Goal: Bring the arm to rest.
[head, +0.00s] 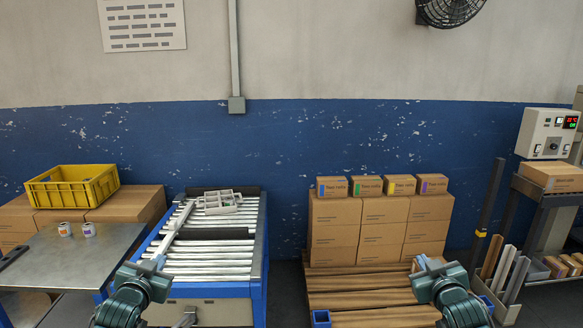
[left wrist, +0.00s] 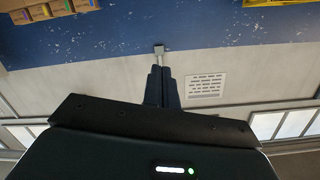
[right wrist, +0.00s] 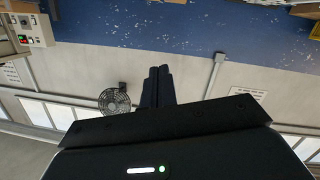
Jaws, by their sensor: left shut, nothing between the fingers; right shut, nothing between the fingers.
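My left arm comes in at the bottom left of the head view, in front of the blue roller conveyor's left edge. Its gripper (head: 156,262) is small there; in the left wrist view the two dark fingers (left wrist: 160,72) lie together, shut with nothing between them.
A blue roller conveyor (head: 258,240) carries grey parts (head: 222,202). A metal table (head: 62,250) with two small rolls is left. A yellow crate (head: 75,188) sits on cartons. Stacked boxes (head: 382,222) stand right of the conveyor. A control box (head: 546,134) and shelf are far right.

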